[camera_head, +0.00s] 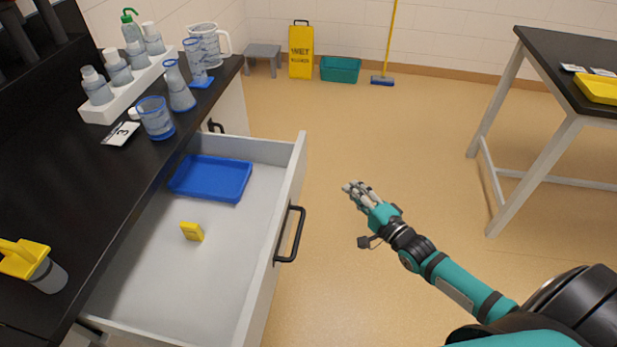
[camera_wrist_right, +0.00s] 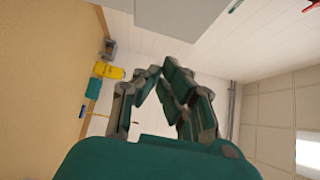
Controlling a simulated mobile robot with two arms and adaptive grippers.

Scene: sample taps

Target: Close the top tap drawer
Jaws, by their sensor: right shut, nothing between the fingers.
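The top drawer (camera_head: 275,240) stands pulled out from under the black bench, with its white front and black bar handle (camera_head: 291,234) facing right. My right gripper (camera_head: 352,188) is in the air to the right of the handle, clear of the drawer. It is shut and empty. In the right wrist view its fingers (camera_wrist_right: 158,75) come together with nothing between them. My left gripper is not in view.
The bench top (camera_head: 100,190) holds a white rack (camera_head: 125,88) of bottles, beakers and a jug (camera_head: 205,45). A black-topped table (camera_head: 560,75) stands at the right. A yellow wet-floor sign (camera_head: 301,52), teal bin (camera_head: 340,69) and broom are by the wall. The floor between is clear.

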